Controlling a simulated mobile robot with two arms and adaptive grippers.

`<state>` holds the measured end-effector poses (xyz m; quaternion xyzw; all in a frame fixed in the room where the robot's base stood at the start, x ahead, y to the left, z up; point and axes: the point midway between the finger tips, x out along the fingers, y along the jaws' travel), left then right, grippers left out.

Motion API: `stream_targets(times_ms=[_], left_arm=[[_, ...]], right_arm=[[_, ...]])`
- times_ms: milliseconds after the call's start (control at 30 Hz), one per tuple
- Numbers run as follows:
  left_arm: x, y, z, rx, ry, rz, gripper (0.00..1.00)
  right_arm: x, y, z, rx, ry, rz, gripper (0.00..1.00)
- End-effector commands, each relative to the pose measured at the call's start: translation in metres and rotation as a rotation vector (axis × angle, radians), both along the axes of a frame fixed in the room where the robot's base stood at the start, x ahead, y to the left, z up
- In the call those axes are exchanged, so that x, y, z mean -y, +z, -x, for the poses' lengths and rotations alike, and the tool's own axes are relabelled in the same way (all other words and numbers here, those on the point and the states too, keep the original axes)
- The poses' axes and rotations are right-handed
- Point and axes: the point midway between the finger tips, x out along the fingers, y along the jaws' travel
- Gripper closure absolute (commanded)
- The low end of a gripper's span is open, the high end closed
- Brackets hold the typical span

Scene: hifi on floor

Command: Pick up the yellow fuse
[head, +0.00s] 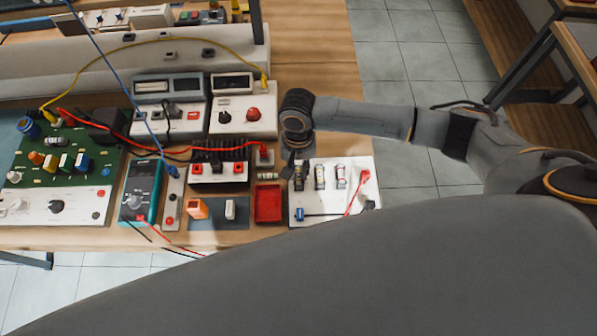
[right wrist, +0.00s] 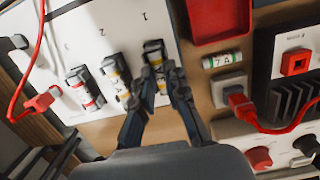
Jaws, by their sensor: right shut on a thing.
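A white board (head: 330,207) at the bench's right end carries a row of three fuse holders. My right gripper (right wrist: 165,82) has its fingers closed around a pale fuse with yellow marking (right wrist: 158,68) at the holder marked 1. That fuse is mostly hidden by the fingers, and I cannot tell whether it is clear of its clips. The middle fuse (right wrist: 118,78) also shows some yellow and the far one (right wrist: 86,90) has red bands. In the head view my right gripper (head: 298,172) reaches down over the board's left holder. My left gripper is out of view.
A red tray (head: 268,204) stands just left of the board, with a loose green-banded fuse (right wrist: 222,60) near it. A red lead (head: 356,194) is plugged into the board's right side. Instruments and a multimeter (head: 139,190) crowd the bench to the left.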

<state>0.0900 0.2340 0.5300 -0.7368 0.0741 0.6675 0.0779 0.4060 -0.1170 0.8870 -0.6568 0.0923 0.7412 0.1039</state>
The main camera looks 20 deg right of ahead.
Motion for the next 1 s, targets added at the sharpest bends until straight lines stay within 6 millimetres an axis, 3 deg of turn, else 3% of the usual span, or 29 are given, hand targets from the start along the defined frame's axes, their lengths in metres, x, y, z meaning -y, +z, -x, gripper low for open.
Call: stream_targets(times_ms=[233,367,633,800,1000], left_arm=[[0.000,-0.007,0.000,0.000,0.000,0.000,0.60],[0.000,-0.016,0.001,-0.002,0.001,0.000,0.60],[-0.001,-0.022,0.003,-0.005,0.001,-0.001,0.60],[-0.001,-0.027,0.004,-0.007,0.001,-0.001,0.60],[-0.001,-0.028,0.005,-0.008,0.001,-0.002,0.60]], right_arm=[[0.000,0.011,-0.001,0.002,0.000,-0.001,1.00],[-0.001,0.032,0.000,0.003,0.001,-0.002,1.00],[-0.016,0.094,0.053,0.004,0.006,-0.005,1.00],[-0.028,0.111,0.094,0.001,0.005,-0.005,1.00],[-0.037,0.125,0.123,0.000,0.002,-0.002,1.00]])
